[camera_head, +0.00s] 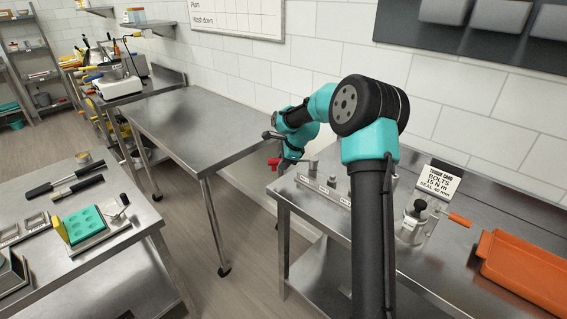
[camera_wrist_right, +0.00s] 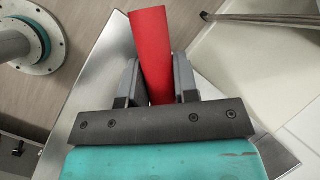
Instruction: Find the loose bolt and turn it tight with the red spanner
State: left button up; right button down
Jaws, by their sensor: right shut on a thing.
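My right gripper (camera_head: 285,160) is at the left end of the right-hand steel table, above its edge. It is shut on the red spanner (camera_head: 274,162). In the right wrist view the red handle (camera_wrist_right: 151,45) sits between the two fingers and points away from the palm; the spanner's jaw end cannot be made out. A labelled metal strip (camera_head: 322,191) with upright metal parts (camera_head: 332,181) lies on the table, right of the gripper. My arm hides part of it. I cannot tell which bolt is loose. My left gripper is not in view.
A torque card (camera_head: 440,180) stands at the back of the table. A metal device (camera_head: 414,222) with an orange handle and an orange tray (camera_head: 524,265) are to the right. A bare steel table (camera_head: 200,130) stands left, across a floor gap.

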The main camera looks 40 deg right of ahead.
jog(key=shift+r, duration=1.15)
